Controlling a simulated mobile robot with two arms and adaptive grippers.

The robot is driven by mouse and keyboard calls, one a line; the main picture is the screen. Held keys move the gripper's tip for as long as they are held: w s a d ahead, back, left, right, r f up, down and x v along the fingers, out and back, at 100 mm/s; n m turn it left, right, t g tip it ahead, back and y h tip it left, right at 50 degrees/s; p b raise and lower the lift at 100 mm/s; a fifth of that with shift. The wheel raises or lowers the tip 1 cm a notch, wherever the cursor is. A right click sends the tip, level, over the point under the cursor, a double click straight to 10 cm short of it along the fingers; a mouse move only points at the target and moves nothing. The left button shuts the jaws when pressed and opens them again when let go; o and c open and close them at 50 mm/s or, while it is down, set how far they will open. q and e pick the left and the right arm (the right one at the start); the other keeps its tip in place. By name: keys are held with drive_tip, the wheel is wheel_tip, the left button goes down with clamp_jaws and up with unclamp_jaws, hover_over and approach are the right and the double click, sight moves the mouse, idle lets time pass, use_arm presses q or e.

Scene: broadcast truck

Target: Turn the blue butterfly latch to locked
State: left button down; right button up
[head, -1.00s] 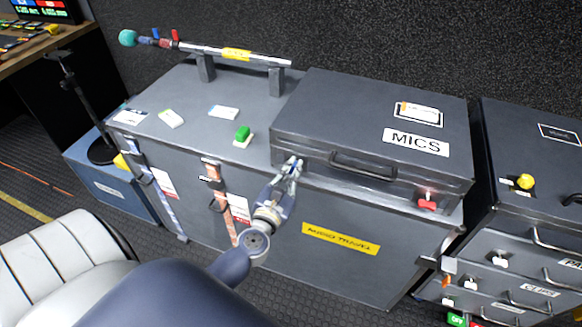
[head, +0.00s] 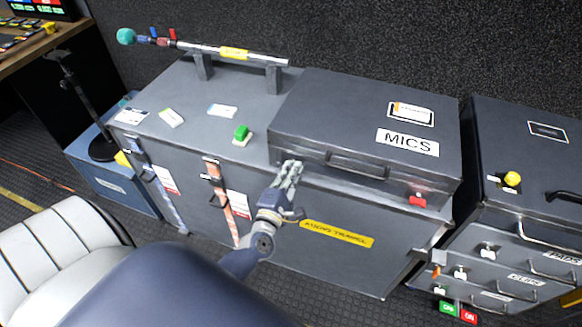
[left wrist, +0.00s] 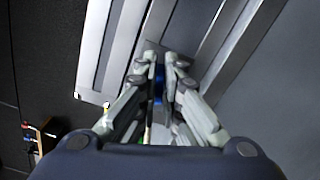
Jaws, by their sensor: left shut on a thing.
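The blue butterfly latch (left wrist: 158,84) shows as a small patch of blue between the fingers in the left wrist view. Most of it is hidden, so I cannot tell how it is turned. In the head view my left gripper (head: 291,168) covers it at the left front of the grey MICS case (head: 310,112). My left gripper also shows in the left wrist view (left wrist: 161,66), its fingers shut on the latch. My right gripper is not in view.
A red latch (head: 417,200) sits at the case's right front. The case lies on a large grey trunk (head: 330,265) with a green-topped block (head: 241,132). A drawer unit (head: 500,215) stands right, a white-backed chair (head: 65,250) at lower left.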

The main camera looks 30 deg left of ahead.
use_arm(q)
drive_tip(key=shift+m+p, duration=0.6)
drive_tip(key=shift+m, duration=1.1)
drive_tip(key=shift+f+m, duration=0.1)
drive_tip(key=shift+m, duration=0.2)
drive_tip(key=c, duration=1.8)
unclamp_jaws()
drive_tip(key=shift+o, duration=0.2)
drive_tip(key=shift+w, duration=0.1)
drive_tip(key=shift+f, duration=0.1)
drive_tip(key=v, duration=1.2)
